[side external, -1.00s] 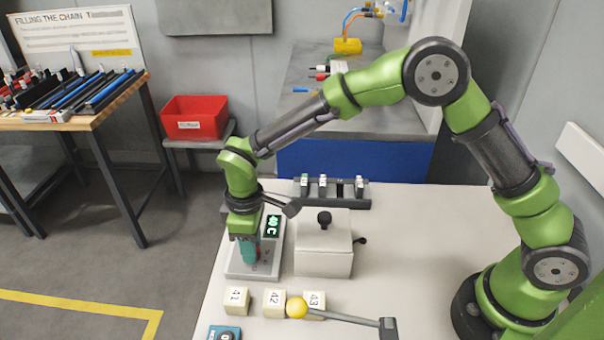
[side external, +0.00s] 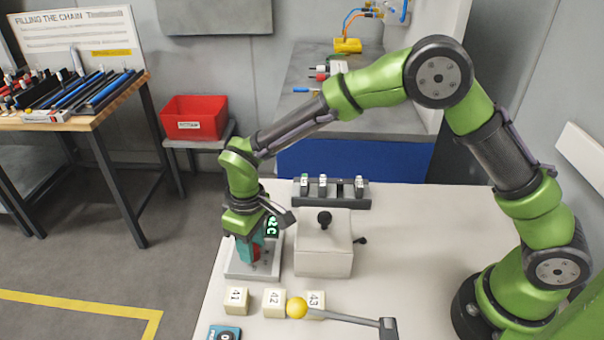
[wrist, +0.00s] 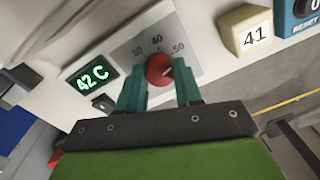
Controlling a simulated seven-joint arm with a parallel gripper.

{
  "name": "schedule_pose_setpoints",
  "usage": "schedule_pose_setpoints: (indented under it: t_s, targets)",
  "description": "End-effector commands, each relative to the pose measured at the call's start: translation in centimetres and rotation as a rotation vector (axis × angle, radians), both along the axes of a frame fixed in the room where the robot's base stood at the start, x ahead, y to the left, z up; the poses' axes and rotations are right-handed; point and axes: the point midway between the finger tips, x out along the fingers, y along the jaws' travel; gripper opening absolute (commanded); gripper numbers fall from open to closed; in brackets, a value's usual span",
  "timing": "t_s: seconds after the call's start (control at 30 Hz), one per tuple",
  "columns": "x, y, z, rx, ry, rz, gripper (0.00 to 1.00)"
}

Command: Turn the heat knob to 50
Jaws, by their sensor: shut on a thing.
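The red heat knob (wrist: 159,66) sits on a grey dial plate (wrist: 183,40) marked 30, 40 and 50. A green display (wrist: 91,79) beside it reads 42 C. My gripper (wrist: 160,84) has its two teal fingers on either side of the knob, shut on it. In the side view my gripper (side external: 249,250) points down over the white heater unit (side external: 240,272), hiding most of the knob; the display (side external: 272,227) is partly covered there. A pale mark shows on the knob, but its exact direction is hard to tell.
A white lidded box (side external: 323,258) stands close to the right of the heater. Blocks numbered 41 (side external: 236,300), 42 (side external: 273,302) and 43 (side external: 316,304) stand in front, with a yellow ball (side external: 297,307) on a grey lever. A dark rack (side external: 331,192) is behind.

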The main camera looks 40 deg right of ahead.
Motion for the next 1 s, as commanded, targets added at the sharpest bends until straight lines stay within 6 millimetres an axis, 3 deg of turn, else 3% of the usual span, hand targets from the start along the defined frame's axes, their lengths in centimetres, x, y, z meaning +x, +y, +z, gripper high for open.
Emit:
schedule_pose_setpoints:
  t_s: [0.1, 0.13, 0.27, 0.67, 0.77, 1.0]
  targets:
    - [-0.1, 0.0, 0.0, 0.0, 0.003, -0.004, 0.04]
    - [-0.1, 0.0, 0.0, 0.0, 0.003, -0.004, 0.39]
    - [0.0, 0.0, 0.0, 0.0, 0.002, -0.002, 0.59]
    - [0.1, 0.0, 0.8, 0.001, -0.002, 0.0, 0.6]
    - [0.1, -0.1, 2.2, 0.002, -0.004, 0.001, 0.6]
    - [0.3, -0.3, 8.0, 0.003, -0.005, -0.001, 0.6]
